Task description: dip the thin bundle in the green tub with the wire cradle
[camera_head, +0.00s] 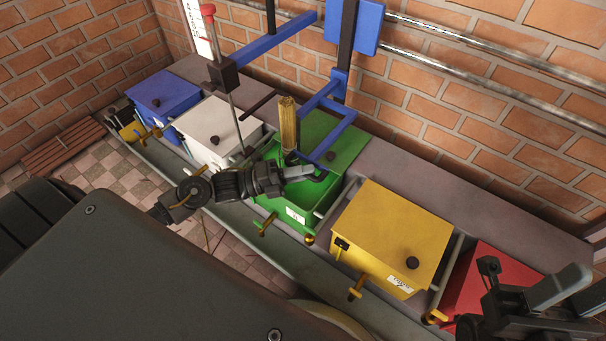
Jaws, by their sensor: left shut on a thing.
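The thin bundle (288,125) is tan and upright over the green tub (272,201); its darker lower end meets my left gripper. My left gripper (307,174) reaches in from the left over the front of the green tub and is shut on the bundle's lower part; the contact is partly hidden. A blue frame (333,142) stands over the green tub just right of the bundle; I cannot tell whether it is the wire cradle. A dark curved piece shows at my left fingertips. My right gripper (585,288) is at the lower right corner, fingers apart, partly cut off.
A blue tub (165,92) and a white tub (218,128) stand left of the green one. A yellow tub (388,232) and a red tub (487,275) stand right. A slanted rod with a red knob (208,10) rises left of the green tub. Brick walls close off the back.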

